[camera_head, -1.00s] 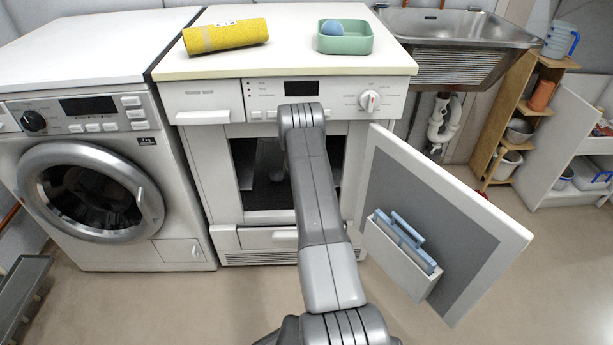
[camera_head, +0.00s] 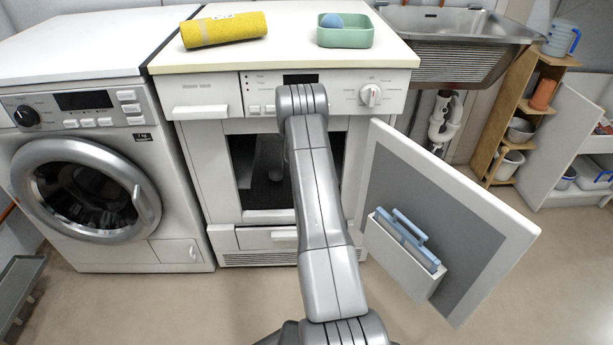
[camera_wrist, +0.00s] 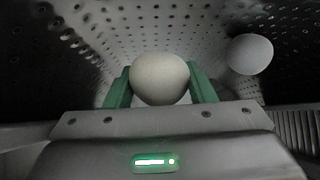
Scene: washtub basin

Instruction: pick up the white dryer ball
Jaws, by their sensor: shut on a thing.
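My gripper (camera_wrist: 160,92) is inside the perforated metal drum (camera_wrist: 105,32). Its two green fingers are shut on the white dryer ball (camera_wrist: 160,76), one finger on each side. The ball looks pale cream-white in the dim light. A second pale, greyish ball (camera_wrist: 250,54) lies apart from my gripper, to the right and against the drum surface.
The dryer door (camera_head: 400,190) stands open to the right, with a holder of blue things on its inside. On top lie a yellow roll (camera_head: 224,30) and a green tray (camera_head: 345,37) with a blue ball. A washing machine (camera_head: 80,190) stands left.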

